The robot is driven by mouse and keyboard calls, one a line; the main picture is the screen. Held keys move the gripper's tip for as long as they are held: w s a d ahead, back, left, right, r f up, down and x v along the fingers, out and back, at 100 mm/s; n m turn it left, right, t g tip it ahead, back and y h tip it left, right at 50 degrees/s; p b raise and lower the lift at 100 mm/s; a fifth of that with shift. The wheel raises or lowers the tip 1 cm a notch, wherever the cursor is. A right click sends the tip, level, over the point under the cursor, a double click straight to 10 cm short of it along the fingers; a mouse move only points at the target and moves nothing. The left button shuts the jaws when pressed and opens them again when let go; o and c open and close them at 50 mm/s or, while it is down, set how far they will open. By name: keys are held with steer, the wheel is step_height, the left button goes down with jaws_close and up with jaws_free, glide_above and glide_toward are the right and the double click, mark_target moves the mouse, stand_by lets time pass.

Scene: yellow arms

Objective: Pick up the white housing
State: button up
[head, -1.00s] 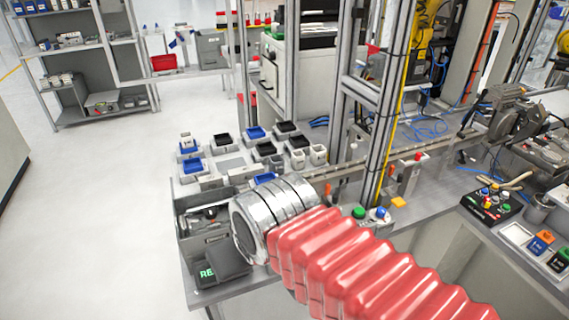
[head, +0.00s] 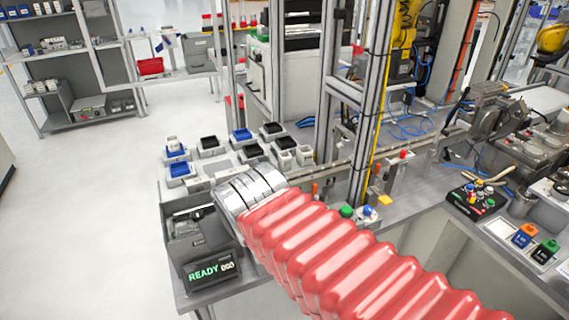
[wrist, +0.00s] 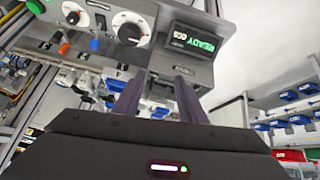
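Small white block-like parts (head: 304,156) stand at the right of the bin area on the bench, and another (head: 173,144) sits in a blue-lined bin at the left. I cannot tell which one is the white housing. In the head view my gripper is hidden behind my silver wrist and red arm sleeve. In the wrist view the two dark fingers of my gripper (wrist: 158,100) are apart, with nothing clearly held between them. Blurred white parts (wrist: 80,82) show left of the fingers, too small to identify.
A grey device with a READY display (head: 211,268) stands at the bench's front left corner, near my wrist. Blue and black bins (head: 242,135) fill the bench behind. A metal post (head: 364,120) rises to the right. Open floor (head: 70,210) lies left.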

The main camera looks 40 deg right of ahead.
steer(key=w+d+r+m+t+h, duration=0.15)
steer(key=w+d, duration=0.25)
steer(key=d, duration=0.5)
steer(key=w+d+r+m+t+h, duration=0.1)
steer(key=w+d+t+h, duration=0.3)
steer(key=d, duration=0.6)
steer(key=y, duration=0.4)
glide_toward(290, 158)
steer(key=shift+s+a+r+n+t, duration=0.25)
steer(key=shift+s+a+r+n, duration=0.2)
steer(key=shift+s+a+r, duration=0.35)
steer(key=shift+w+f, duration=0.15)
steer(key=shift+w, duration=0.1)
steer(key=x, duration=0.8)
steer(key=shift+w, duration=0.1)
steer(key=shift+w+d+f, duration=0.1)
